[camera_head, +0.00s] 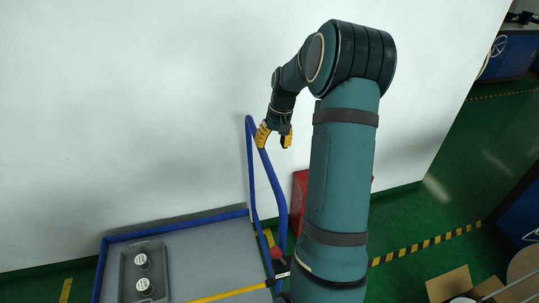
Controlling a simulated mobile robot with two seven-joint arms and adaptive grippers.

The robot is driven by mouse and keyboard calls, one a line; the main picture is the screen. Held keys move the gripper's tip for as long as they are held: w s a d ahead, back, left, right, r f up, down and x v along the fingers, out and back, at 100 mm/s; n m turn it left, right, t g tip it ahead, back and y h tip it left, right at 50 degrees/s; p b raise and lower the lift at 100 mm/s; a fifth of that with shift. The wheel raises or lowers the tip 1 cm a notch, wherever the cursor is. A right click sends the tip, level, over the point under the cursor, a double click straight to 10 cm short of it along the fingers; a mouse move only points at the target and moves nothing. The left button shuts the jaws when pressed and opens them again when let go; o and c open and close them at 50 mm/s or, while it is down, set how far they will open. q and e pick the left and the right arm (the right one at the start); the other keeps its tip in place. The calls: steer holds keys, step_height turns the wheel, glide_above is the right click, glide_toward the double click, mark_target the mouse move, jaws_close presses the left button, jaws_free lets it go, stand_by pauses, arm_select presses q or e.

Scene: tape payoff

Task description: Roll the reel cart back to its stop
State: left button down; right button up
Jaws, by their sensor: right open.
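The reel cart (203,250) stands at the lower left, with a grey deck and a blue rim. Its tall blue handle (273,178) rises at its right end. My right gripper (274,139) is open at the upper part of this handle, its yellow fingers pointing down. The left yellow finger overlaps the handle bar in the picture; I cannot tell whether it touches. My right arm hides what lies behind it on the right. I cannot make out a stop. My left gripper is out of view.
A grey tray (125,270) with two white-topped cylinders (143,261) sits on the deck. A yellow strip (228,293) and a red knob (277,253) show near the handle's foot. A red box (299,200) is behind my arm. An open cardboard box (449,284) is at lower right.

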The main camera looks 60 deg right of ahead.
steer(key=r, duration=0.4)
steer(key=shift+s+d+r, duration=0.3)
steer(key=shift+d+r, duration=0.1)
